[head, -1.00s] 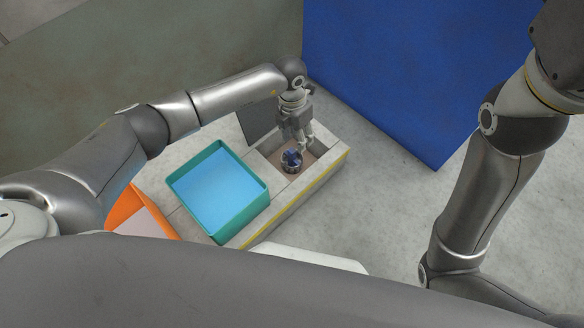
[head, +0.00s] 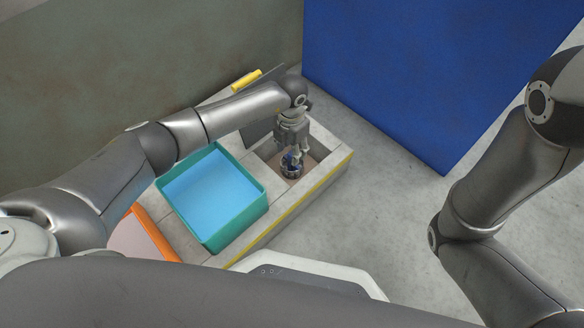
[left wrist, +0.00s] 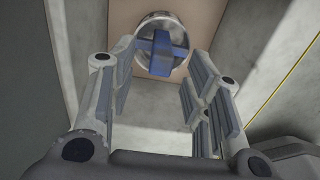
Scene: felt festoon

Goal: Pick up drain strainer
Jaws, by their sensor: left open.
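The drain strainer is a round metal cup with a blue cross-shaped handle. In the head view the drain strainer (head: 291,170) sits on the brownish floor of a recessed compartment (head: 318,163) in the grey unit. It also shows at the top of the left wrist view (left wrist: 162,48). My left gripper (head: 296,154) points down into the compartment, right at the strainer, and partly covers it. In the left wrist view its two fingers (left wrist: 160,88) are spread apart, with the blue handle ahead between their tips. Whether they touch it I cannot tell. My right gripper is out of view.
A teal bin with a light blue inside (head: 258,205) stands left of the compartment. An orange-edged tray (head: 150,228) lies further left. A grey lid-like panel (head: 258,128) stands behind the compartment. A blue wall (head: 400,70) is behind; the floor at right is clear.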

